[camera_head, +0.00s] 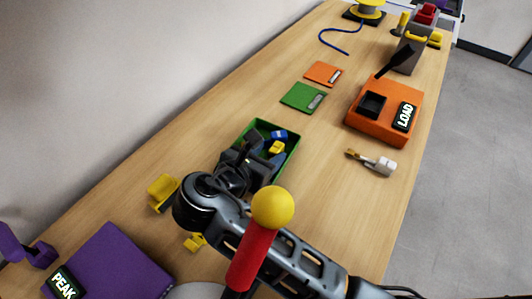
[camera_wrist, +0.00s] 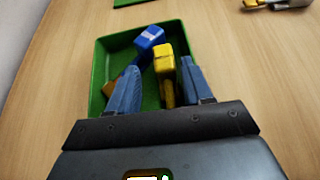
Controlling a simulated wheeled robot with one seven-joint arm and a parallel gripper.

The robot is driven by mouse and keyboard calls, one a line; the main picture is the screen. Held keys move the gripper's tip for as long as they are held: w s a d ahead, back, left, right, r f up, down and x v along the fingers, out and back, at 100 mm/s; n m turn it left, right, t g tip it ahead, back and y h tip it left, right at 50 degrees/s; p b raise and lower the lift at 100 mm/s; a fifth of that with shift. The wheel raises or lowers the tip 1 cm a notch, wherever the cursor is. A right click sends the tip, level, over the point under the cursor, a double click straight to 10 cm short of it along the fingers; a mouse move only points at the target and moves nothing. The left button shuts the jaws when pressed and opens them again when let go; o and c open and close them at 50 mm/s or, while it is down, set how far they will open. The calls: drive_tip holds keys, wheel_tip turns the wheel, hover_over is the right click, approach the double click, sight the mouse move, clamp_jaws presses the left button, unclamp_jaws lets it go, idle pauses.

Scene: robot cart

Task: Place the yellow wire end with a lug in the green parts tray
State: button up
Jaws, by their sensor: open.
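The green parts tray (camera_head: 293,151) lies on the wooden table and also fills the upper middle of the wrist view (camera_wrist: 98,68). The yellow wire end (camera_wrist: 164,61) is inside the tray, its yellow block towards the far side and a darker narrow part pointing back towards my gripper. It also shows in the head view (camera_head: 277,147). My gripper (camera_wrist: 160,68) is open over the tray, its two bluish fingers on either side of the yellow piece. I cannot tell whether they touch it. In the head view my gripper (camera_head: 247,160) covers the tray's near part.
A blue piece (camera_wrist: 150,38) and a brownish part (camera_wrist: 112,87) also lie in the tray. A white piece with a brass end (camera_head: 378,164) lies to the right. Yellow pieces (camera_head: 162,191) are at left. An orange LOAD box (camera_head: 384,118) and purple PEAK box (camera_head: 112,262) stand nearby.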

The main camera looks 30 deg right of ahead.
drive_tip(key=v, duration=0.7)
drive_tip(key=shift+a+r, duration=0.2)
drive_tip(key=shift+r, duration=0.1)
idle(0.3)
